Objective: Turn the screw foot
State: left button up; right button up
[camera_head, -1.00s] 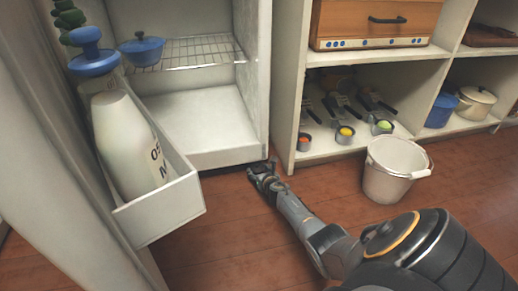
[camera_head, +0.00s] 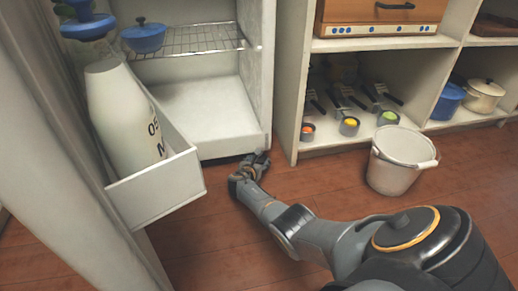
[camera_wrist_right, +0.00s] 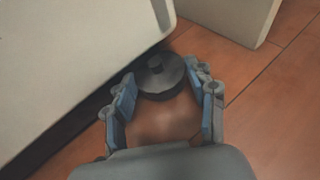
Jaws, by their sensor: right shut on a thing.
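The screw foot (camera_wrist_right: 161,76) is a dark grey round disc with a small raised stub on top. In the right wrist view it sits just under the edge of the pale cabinet (camera_wrist_right: 70,60). My right gripper (camera_wrist_right: 165,88) has one blue-padded finger on each side of it and is shut on it. In the head view my right gripper (camera_head: 250,172) is low by the front bottom corner of the open white cabinet (camera_head: 205,110). The foot cannot be made out there. My left gripper is not in view.
An open door bin (camera_head: 165,205) with a large white bottle (camera_head: 125,120) hangs to the left of the gripper. A white bucket (camera_head: 398,165) stands on the wooden floor at right. A shelf unit (camera_head: 290,100) rises just right of the cabinet. Floor between is clear.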

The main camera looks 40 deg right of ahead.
jog(key=shift+g, duration=0.3)
jog(key=o, duration=1.2)
jog(key=shift+c, duration=0.2)
jog(key=shift+v, duration=3.7)
jog(key=shift+f, duration=0.1)
